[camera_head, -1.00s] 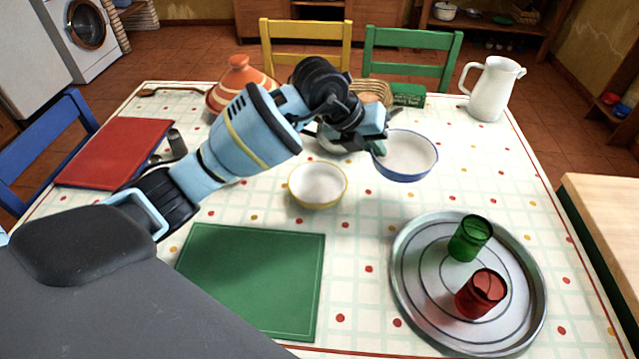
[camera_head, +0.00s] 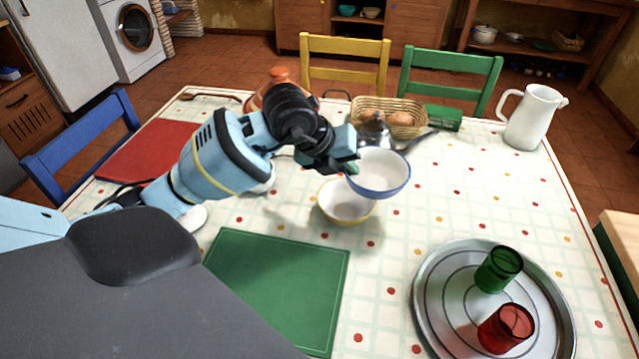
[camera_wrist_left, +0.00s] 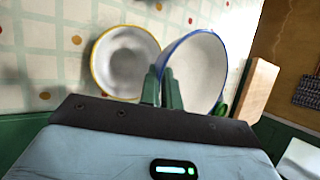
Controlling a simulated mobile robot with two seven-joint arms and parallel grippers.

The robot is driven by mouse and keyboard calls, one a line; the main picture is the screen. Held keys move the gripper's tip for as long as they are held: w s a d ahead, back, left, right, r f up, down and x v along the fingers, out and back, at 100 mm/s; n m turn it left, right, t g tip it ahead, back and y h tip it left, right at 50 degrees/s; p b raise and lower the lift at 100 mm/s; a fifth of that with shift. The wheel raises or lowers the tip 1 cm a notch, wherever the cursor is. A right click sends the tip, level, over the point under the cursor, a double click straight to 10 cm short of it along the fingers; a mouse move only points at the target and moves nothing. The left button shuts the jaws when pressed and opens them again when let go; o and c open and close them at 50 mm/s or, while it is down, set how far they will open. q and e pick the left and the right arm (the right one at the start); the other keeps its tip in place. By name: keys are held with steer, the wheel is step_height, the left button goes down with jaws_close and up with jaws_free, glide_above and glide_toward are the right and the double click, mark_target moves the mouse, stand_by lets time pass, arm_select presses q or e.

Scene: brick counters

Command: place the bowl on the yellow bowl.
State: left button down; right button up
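The white bowl with a blue rim (camera_head: 381,171) is held in the air by my left gripper (camera_head: 350,168), which is shut on its left edge. In the left wrist view, green fingertips (camera_wrist_left: 162,88) pinch the wall of the blue-rimmed bowl (camera_wrist_left: 198,72). The yellow-rimmed bowl (camera_head: 345,204) stands upright on the table, just below and slightly left of the held bowl. It also shows in the left wrist view (camera_wrist_left: 124,62), left of the fingers. The held bowl overlaps its upper right edge in the head view. My right gripper is not in view.
A round metal tray (camera_head: 440,327) with green (camera_head: 498,269) and red (camera_head: 505,327) cups stands at right. A green board (camera_head: 275,285) lies in front. A white pitcher (camera_head: 532,118) is at back right.

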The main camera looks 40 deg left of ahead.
arm_select(q)
steer(key=s+a, duration=0.2)
steer(key=s, duration=0.1)
steer(key=s+a, duration=0.1)
steer(key=shift+s+a+f, duration=0.25)
steer(key=shift+s+f, duration=0.1)
steer(key=shift+f, duration=0.05)
steer(key=shift+w+f, duration=0.1)
steer(key=shift+f, duration=1.45)
steer(key=shift+f, duration=0.1)
steer(key=shift+f, duration=0.35)
steer(key=c, duration=1.6)
jaws_free()
steer(key=v, duration=1.2)
steer(key=shift+r+p, duration=0.3)
steer(key=shift+r, duration=0.1)
